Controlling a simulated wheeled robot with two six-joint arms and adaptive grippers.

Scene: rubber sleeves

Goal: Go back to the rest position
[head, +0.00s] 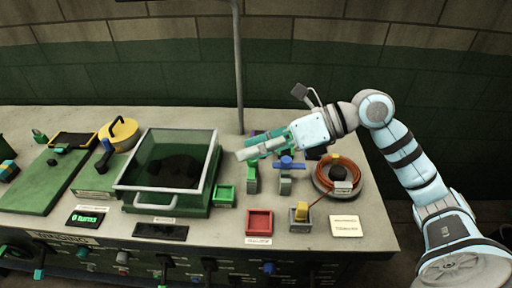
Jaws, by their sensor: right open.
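My right gripper (258,148) is in the head view, at the end of my arm that comes in from the right. Its fingers point left and are open, with nothing visible held between them. It is above the bench (215,235), just right of a glass-lidded green box (185,200). A grey stand with a blue top (286,176) and a green-topped stand (253,180) are just below the gripper. My left gripper does not show.
A red tray (259,223), a small green bin (225,194) and a grey block with a yellow part (299,215) stand near the front. A coil of orange cable (340,172) lies at right. A thin pole (239,70) rises behind the gripper.

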